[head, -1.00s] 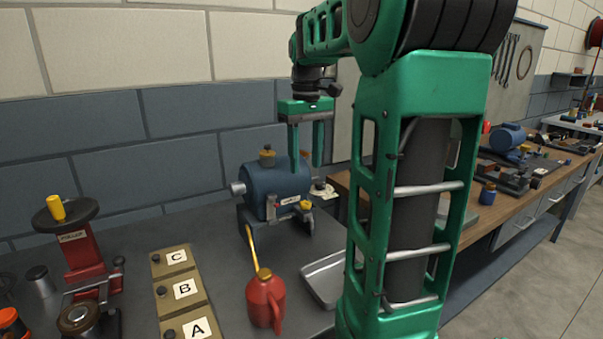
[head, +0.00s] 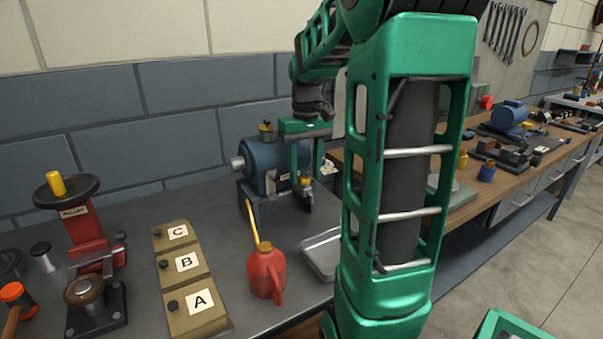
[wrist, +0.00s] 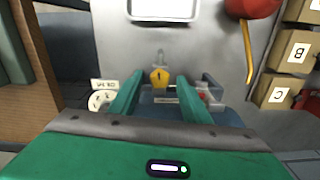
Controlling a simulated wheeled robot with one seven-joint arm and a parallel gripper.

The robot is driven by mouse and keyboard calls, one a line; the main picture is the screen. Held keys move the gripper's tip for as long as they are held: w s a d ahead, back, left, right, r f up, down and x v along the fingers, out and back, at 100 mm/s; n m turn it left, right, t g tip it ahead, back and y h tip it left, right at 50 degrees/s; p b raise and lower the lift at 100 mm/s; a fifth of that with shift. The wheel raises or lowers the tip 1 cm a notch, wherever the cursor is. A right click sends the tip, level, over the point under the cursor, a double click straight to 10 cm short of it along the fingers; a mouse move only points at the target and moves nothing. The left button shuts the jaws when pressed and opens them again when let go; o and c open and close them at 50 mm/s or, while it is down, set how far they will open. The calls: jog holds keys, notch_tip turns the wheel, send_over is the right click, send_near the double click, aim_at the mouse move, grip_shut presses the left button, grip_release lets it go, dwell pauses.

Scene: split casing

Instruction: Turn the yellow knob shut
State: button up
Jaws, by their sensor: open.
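The yellow knob (head: 306,181) sits low on the front right of the blue casing (head: 262,160), near its small metal spout. In the wrist view the knob (wrist: 159,77) shows between my two green fingertips, with a gap on each side; I cannot tell how far beyond the tips it lies. It has a dark mark on its face. My gripper (head: 305,177) is open and empty, pointing down at the casing's right end. In the wrist view my gripper (wrist: 160,80) has its fingers spread on either side of the knob. The fingers partly hide the casing in the head view.
A red oil can (head: 266,272) with a long yellow spout stands in front of the casing. A metal tray (head: 321,254) lies right of it. Boxes marked A, B and C (head: 178,233) and a red puller (head: 87,240) stand to the left. A white-labelled round item (wrist: 103,97) is near my fingers.

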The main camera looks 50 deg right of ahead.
aim_at(304, 178)
jog(key=shift+f, duration=0.2)
jog(key=c, duration=1)
jog(key=shift+m, duration=0.7)
jog(key=shift+c, duration=0.2)
jog(key=o, duration=1)
jog(key=shift+o, duration=0.2)
notch_tip(304, 178, up, 11)
jog(key=shift+f, duration=0.15)
